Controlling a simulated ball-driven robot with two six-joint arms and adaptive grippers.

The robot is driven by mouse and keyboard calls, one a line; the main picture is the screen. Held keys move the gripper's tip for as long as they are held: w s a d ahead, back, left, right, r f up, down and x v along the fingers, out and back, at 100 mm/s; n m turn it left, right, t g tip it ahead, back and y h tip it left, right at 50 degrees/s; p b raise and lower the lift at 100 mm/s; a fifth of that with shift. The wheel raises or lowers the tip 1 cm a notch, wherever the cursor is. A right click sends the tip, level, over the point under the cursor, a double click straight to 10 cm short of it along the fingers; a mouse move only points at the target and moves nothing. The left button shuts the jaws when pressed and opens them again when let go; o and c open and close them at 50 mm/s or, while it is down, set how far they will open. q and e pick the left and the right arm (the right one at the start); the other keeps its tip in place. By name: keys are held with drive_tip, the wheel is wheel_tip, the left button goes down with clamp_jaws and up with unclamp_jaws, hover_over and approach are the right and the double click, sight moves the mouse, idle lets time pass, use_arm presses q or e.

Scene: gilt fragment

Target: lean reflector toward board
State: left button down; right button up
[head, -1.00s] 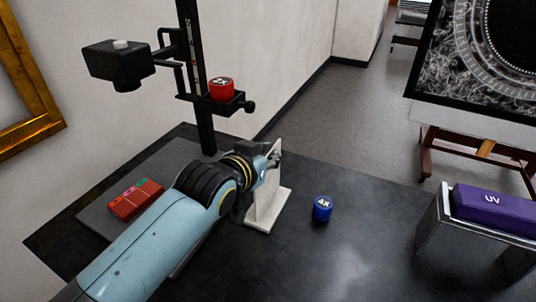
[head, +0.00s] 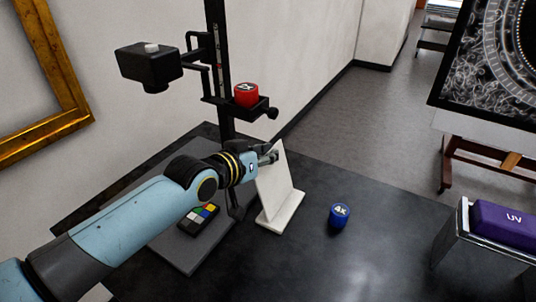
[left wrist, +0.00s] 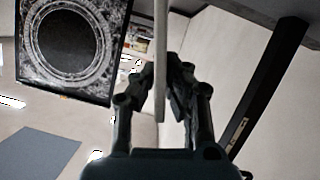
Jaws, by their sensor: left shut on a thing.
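The reflector is a white flat panel (head: 273,187) on a pale base plate (head: 280,220), standing on the dark table. The panel is tilted, its top toward the left, the side of the grey board (head: 180,255). My left gripper (head: 270,157) is shut on the panel's upper edge. In the left wrist view the panel (left wrist: 161,60) shows edge-on between the fingers of the left gripper (left wrist: 172,75). A card of coloured squares (head: 199,219) lies on the grey board, which my arm partly covers. My right gripper is not in view.
A black column (head: 218,70) carries a camera (head: 148,66) and a shelf with a red pot (head: 246,95). A blue 4X pot (head: 340,215) stands right of the reflector. A purple UV box (head: 505,224) sits on a metal stand. Table between them is clear.

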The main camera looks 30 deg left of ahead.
use_arm(q)
drive_tip(key=shift+s+f, duration=0.3)
drive_tip(key=shift+f, duration=0.25)
drive_tip(key=c, duration=1.9)
unclamp_jaws()
drive_tip(key=o, duration=0.4)
drive_tip(key=shift+w+r, duration=0.15)
drive_tip(key=shift+r, duration=0.1)
drive_tip(key=v, duration=1.2)
drive_tip(key=shift+a+r, duration=0.1)
